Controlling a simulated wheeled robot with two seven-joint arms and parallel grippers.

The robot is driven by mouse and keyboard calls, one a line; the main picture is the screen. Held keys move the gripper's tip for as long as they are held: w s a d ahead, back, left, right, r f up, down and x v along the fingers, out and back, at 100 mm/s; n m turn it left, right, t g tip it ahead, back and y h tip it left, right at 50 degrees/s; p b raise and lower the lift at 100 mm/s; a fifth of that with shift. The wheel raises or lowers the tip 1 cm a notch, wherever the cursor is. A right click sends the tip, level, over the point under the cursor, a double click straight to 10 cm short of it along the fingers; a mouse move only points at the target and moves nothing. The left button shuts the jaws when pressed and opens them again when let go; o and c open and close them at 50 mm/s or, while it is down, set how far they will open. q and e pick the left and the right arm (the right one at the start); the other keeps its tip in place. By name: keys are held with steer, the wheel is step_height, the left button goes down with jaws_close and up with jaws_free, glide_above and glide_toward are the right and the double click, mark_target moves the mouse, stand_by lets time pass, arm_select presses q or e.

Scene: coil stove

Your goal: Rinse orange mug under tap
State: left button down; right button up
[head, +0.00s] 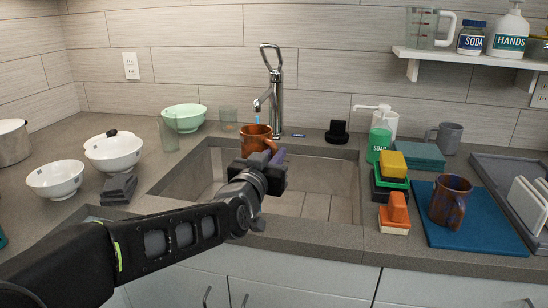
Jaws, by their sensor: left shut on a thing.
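The orange mug (256,136) is held over the sink basin (310,178), right under the tap (272,92). Blue water (258,119) shows below the tap's spout, just above the mug's opening. My left gripper (272,165) is shut on the mug at its near right side. The gripper covers the mug's lower right part, and the mug looks about upright. A second brownish-orange mug (449,200) stands on the blue mat at the right. My right gripper is not in view.
A green soap bottle (380,137), sponges (395,208) and a blue mat (480,235) are right of the sink. White bowls (57,178) and a green bowl (184,117) stand left. A dish rack (500,180) is far right. A shelf (470,57) hangs above.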

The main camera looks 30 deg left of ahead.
arm_select(q)
steer(key=w+a+f, duration=0.2)
steer(key=w+a, duration=0.3)
steer(key=w, duration=0.6)
steer(key=shift+a+f+b, duration=0.15)
steer(key=shift+a+b, duration=0.2)
steer(key=shift+b, duration=0.05)
steer(key=shift+d, duration=0.1)
stand_by(0.4)
steer(key=shift+w+d, duration=0.25)
steer(key=shift+d, duration=0.15)
stand_by(0.5)
steer(key=shift+s+a+b, duration=0.3)
steer(key=shift+a+b, duration=0.2)
steer(key=shift+b, duration=0.25)
